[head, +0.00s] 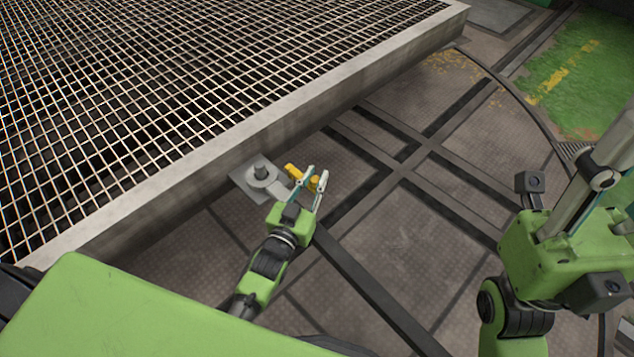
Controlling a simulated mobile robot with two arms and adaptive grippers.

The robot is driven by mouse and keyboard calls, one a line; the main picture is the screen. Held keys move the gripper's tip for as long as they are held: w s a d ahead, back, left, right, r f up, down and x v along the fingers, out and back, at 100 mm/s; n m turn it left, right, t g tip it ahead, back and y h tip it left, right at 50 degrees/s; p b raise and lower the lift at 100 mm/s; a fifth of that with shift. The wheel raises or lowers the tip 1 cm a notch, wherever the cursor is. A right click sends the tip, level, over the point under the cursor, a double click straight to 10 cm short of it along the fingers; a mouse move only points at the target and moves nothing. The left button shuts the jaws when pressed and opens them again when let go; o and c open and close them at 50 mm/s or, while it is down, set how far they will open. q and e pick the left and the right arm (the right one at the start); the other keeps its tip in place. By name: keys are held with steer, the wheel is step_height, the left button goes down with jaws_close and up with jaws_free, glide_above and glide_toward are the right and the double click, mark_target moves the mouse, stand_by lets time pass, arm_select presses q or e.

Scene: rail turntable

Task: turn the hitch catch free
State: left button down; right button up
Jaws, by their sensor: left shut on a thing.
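The hitch catch has a yellow handle (293,171) on a grey arm beside a round grey hub (262,172). The hub stands on a small grey plate at the side of the grated deck. My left gripper (316,177) is at the handle's right end, its fingers shut on the handle, with yellow showing between them. The fingers hide part of the handle. My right gripper (597,170) is at the right edge, far from the catch; its fingertips do not show clearly.
The grated deck (233,128) with its thick pale rim fills the upper left. The brown metal floor (398,228) with dark crossing strips is clear right of the catch. A green patch (585,70) lies at the upper right, beyond a curved edge.

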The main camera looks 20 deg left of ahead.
arm_select(q)
steer(key=shift+w+r, duration=0.1)
steer(key=shift+r, duration=0.05)
steer(key=c, duration=1.9)
jaws_free()
steer(key=s, duration=1.2)
steer(key=shift+a, duration=0.4)
